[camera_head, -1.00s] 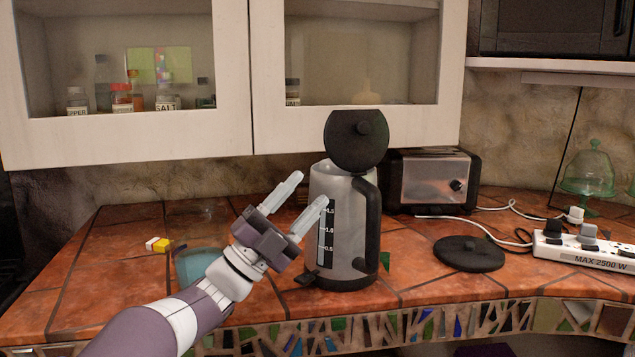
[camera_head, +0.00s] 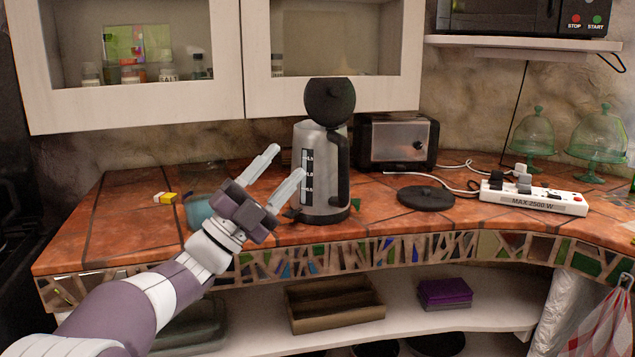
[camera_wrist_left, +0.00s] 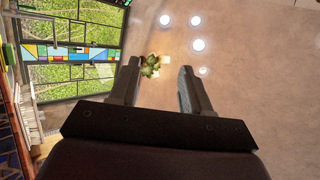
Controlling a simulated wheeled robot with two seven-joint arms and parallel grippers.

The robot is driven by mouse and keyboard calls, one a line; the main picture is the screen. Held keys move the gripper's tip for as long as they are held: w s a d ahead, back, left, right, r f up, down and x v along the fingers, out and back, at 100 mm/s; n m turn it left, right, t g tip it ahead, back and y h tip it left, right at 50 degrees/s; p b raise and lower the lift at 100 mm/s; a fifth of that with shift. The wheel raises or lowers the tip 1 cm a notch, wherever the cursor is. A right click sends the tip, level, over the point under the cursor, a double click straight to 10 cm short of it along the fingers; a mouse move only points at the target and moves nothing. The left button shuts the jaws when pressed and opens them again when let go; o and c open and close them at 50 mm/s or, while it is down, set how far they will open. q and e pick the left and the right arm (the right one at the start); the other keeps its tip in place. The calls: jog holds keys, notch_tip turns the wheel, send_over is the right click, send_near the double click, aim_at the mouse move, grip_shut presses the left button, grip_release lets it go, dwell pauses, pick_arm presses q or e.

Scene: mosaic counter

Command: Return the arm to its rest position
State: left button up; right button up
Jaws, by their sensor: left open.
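My left gripper (camera_head: 284,172) is open and empty in the head view. Its fingers point up and to the right, in front of the left side of the kettle, and I cannot tell whether they touch it. The steel and black kettle (camera_head: 320,185) stands upright on the counter with its round dark lid (camera_head: 330,101) raised. In the left wrist view the open fingers (camera_wrist_left: 156,85) have nothing between them; the ceiling lights and a window lie beyond. My right gripper is not in view.
The tiled counter (camera_head: 120,215) has free room at the left. A teal cup (camera_head: 199,212) is partly hidden behind my gripper. A toaster (camera_head: 395,142), a black round base (camera_head: 425,197) and a power strip (camera_head: 533,197) lie right of the kettle. Cabinets hang above.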

pick_arm(q)
jog(key=w+a+f+n+t+y, duration=0.2)
jog(key=w+a+f+n+y, duration=0.15)
jog(key=f+n+y, duration=0.35)
jog(key=w+a+f+n+t+y, duration=0.1)
jog(key=w+a+f+n+y, duration=0.1)
jog(key=w+f+n+y, duration=0.4)
jog(key=s+a+f+n+g+y, duration=0.1)
jog(key=a+f+n+y, duration=0.15)
jog(key=f, duration=0.25)
jog(key=s+a+f+n+g+y, duration=0.1)
jog(key=f+n+g+y, duration=0.15)
jog(key=f, duration=0.25)
jog(key=s+a+f+n+g+y, duration=0.3)
jog(key=s+f+n+g, duration=0.15)
jog(key=s+f, duration=0.55)
jog(key=s+f+n+g, duration=0.1)
jog(key=s+f+g, duration=0.35)
jog(key=s, duration=0.45)
jog(key=s+f+n+g, duration=0.2)
jog(key=s+f+g, duration=0.25)
jog(key=s, duration=0.55)
notch_tip(320, 180, up, 31)
jog(key=s+p, duration=0.1)
jog(key=p, duration=3)
jog(key=shift+s+f, duration=0.15)
jog(key=shift+s, duration=0.25)
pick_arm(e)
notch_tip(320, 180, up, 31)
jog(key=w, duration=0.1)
